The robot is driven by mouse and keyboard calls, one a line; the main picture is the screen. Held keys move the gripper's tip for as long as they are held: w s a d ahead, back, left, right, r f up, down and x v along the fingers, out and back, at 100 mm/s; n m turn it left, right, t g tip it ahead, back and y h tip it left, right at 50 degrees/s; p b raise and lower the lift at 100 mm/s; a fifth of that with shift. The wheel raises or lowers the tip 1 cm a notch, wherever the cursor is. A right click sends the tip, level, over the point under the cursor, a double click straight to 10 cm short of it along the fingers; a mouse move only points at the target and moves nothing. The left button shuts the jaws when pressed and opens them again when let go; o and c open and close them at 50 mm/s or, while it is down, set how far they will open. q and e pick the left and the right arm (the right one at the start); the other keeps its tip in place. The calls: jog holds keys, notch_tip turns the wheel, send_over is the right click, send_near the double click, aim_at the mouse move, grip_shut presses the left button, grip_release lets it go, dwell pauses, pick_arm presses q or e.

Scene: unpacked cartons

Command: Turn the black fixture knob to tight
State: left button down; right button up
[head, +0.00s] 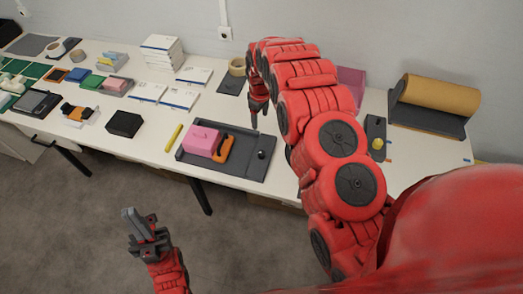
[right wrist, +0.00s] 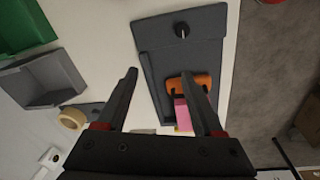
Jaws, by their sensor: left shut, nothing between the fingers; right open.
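The black fixture knob (head: 262,154) stands on the right end of a dark grey fixture plate (head: 252,170) on the white table. It also shows near the top of the right wrist view (right wrist: 181,30). A pink block (head: 202,140) and an orange clamp piece (head: 224,149) sit left of the knob on the plate. My right gripper (head: 256,112) points down above and behind the plate, apart from the knob. Its fingers are open and empty in the right wrist view (right wrist: 160,78). My left gripper (head: 130,216) is shut and empty over the floor, before the table.
A yellow marker (head: 173,137) and a black box (head: 124,124) lie left of the plate. A tape roll (head: 237,66) and white boxes stand behind. A yellow knob (head: 377,143) on a dark plate and a brown roll (head: 440,95) are right of my right arm.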

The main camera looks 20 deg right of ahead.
jog(key=s+r+g, duration=0.1)
jog(key=s+r, duration=0.1)
jog(key=s, duration=0.2)
jog(key=b, duration=1)
send_over(261, 153)
notch_tip(261, 153, down, 10)
jog(key=shift+d+f, duration=0.1)
jog(key=p, duration=0.2)
jog(key=shift+p, duration=0.4)
notch_tip(261, 153, down, 6)
jog(key=shift+r+p, duration=0.2)
jog(key=shift+p, duration=0.7)
jog(key=shift+f, duration=0.75)
jog(key=shift+c, duration=0.3)
grip_shut()
